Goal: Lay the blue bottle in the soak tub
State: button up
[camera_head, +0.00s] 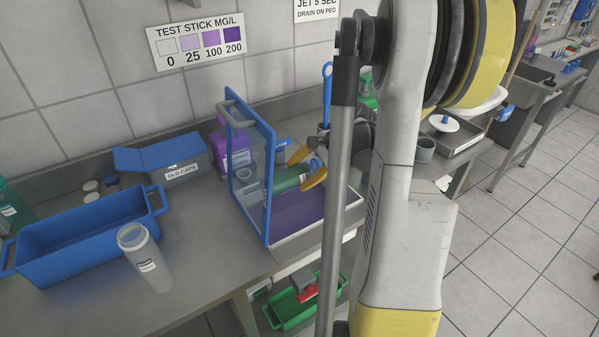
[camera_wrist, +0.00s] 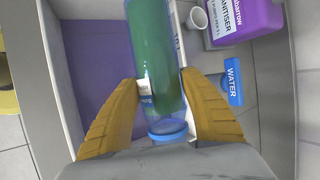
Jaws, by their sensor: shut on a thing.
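My gripper (camera_head: 306,168) has its two yellow fingers around a bottle (camera_head: 291,180) with a green-looking body and a blue cap end. In the wrist view the fingers (camera_wrist: 160,82) lie on both sides of the bottle (camera_wrist: 152,45), whose edges look blue and clear; a pale label shows between them. The bottle lies roughly level above a purple-bottomed tub (camera_head: 312,232), which seems to be the soak tub. Its purple floor (camera_wrist: 100,62) shows left of the bottle in the wrist view. I cannot tell whether the bottle touches anything below.
A clear panel with a blue frame (camera_head: 267,190) and grey handle stands upright at the tub's left. A purple sanitiser jug (camera_wrist: 255,20), a white cup (camera_wrist: 197,18) and a blue WATER-labelled thing (camera_wrist: 233,86) are beside it. Farther left are a blue trough (camera_head: 85,232) and translucent bottle (camera_head: 150,262).

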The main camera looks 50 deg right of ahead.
jog(key=shift+f+b, duration=4.25)
jog(key=shift+f, duration=5.45)
jog(key=shift+f, duration=0.45)
jog(key=o, duration=1.3)
jog(key=shift+s, duration=0.1)
